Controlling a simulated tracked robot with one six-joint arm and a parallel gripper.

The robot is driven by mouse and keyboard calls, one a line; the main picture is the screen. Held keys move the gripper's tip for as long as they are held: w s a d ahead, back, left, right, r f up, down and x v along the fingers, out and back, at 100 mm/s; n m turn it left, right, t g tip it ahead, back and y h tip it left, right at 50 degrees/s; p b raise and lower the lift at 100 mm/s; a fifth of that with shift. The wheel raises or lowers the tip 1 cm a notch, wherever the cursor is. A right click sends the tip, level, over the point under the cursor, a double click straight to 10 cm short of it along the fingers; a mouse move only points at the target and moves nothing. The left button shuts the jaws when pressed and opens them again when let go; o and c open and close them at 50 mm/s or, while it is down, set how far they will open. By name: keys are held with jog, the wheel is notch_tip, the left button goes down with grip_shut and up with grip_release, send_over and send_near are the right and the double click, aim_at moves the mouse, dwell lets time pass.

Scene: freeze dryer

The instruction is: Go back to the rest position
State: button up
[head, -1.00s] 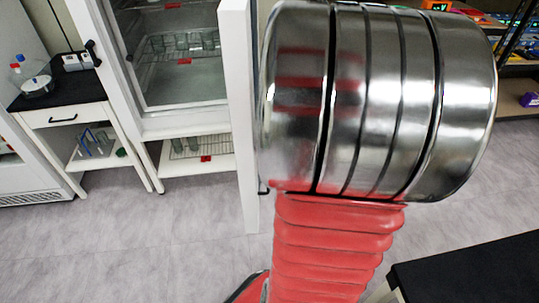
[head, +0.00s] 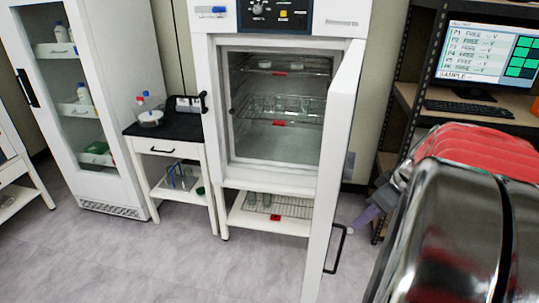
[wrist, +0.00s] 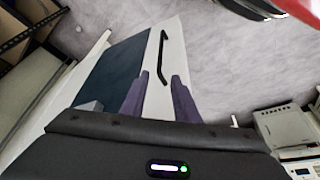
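The freeze dryer (head: 345,22) stands in the middle of the head view, and its white door (head: 341,150) is swung open toward me. My arm shows at the right of the head view. My gripper (head: 368,213) shows partly past the door's right side, with a purple finger visible. In the wrist view my gripper (wrist: 158,92) has its two purple fingers apart with nothing between them. The open door with its black handle (wrist: 162,58) lies beyond the fingertips; I cannot tell the exact gap.
Small glass vessels (head: 292,104) stand on racks in the chamber, with others on the lower shelf (head: 275,224). A small black-topped table (head: 180,133) and a glass-fronted cabinet (head: 105,190) stand to the left. A monitor (head: 490,55) sits on shelving at the right. Grey floor (head: 150,260) is clear in front.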

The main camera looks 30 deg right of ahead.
jog(key=s+a+f+m+g+y, duration=0.1)
jog(key=a+f+g, duration=0.2)
jog(key=a, duration=1.6)
jog(key=a+r+t+h, duration=0.1)
jog(key=a+r+t, duration=0.3)
jog(key=a, duration=0.8)
jog(key=shift+w+r+m+h, duration=0.35)
jog(key=shift+r+m+h, duration=0.05)
jog(key=shift+r, duration=0.5)
